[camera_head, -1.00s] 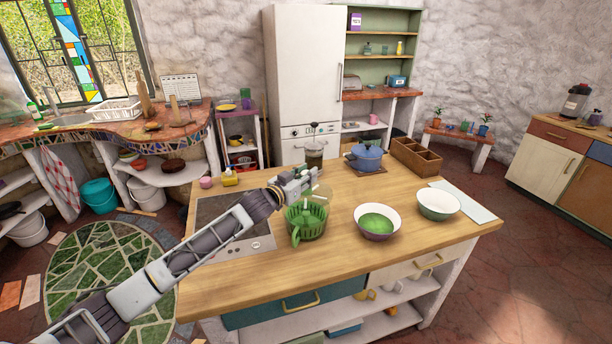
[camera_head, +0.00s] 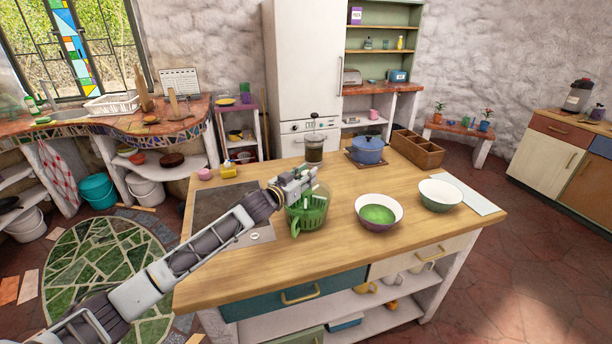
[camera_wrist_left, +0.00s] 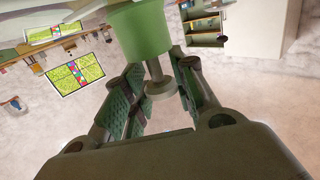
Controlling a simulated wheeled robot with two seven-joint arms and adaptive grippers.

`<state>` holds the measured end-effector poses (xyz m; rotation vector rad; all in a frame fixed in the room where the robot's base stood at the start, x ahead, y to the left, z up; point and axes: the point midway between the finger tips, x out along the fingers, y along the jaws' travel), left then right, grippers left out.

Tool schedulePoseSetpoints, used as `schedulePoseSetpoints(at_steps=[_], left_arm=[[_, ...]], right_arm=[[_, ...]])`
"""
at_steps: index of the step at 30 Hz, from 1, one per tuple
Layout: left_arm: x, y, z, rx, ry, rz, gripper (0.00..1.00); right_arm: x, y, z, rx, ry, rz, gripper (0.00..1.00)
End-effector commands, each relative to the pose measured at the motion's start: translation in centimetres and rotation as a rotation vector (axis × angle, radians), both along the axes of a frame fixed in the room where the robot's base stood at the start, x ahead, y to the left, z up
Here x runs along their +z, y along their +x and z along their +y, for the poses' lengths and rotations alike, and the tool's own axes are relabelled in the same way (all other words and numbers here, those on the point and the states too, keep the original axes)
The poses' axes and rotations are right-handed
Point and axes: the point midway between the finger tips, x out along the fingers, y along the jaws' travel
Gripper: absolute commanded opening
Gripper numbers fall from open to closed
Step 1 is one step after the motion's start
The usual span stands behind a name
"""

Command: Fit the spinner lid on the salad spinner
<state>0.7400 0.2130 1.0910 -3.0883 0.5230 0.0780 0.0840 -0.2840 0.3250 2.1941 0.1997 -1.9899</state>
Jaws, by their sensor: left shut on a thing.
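The green salad spinner (camera_head: 306,218), a slotted tub with a handle at its lower left, stands on the wooden island near the hob. My left gripper (camera_head: 306,180) is directly above and behind its rim. It is shut on the spinner lid (camera_wrist_left: 142,32), whose green hub and small knob show between the finger pads in the left wrist view. In the head view the lid is a pale see-through shape, partly hidden by the gripper. I cannot tell whether it touches the spinner's rim. My right gripper is not in view.
On the island (camera_head: 250,282), a bowl with green contents (camera_head: 378,213) and another bowl (camera_head: 440,194) stand right of the spinner. A blue pot (camera_head: 367,150), wooden box (camera_head: 417,149) and dark jar (camera_head: 314,150) stand behind. The front edge is mostly clear.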

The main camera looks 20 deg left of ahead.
Motion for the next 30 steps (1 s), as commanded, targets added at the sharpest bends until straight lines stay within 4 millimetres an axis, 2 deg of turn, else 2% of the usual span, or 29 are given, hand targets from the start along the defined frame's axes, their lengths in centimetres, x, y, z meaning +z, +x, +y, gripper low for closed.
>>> schedulePoseSetpoints(at_steps=[7,30], left_arm=[[0.08,0.01,0.01,0.0,0.0,-0.001,0.0],[0.14,-0.03,0.03,0.0,-0.001,-0.001,0.0]], right_arm=[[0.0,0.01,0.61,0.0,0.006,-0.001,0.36],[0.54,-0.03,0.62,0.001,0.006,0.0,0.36]])
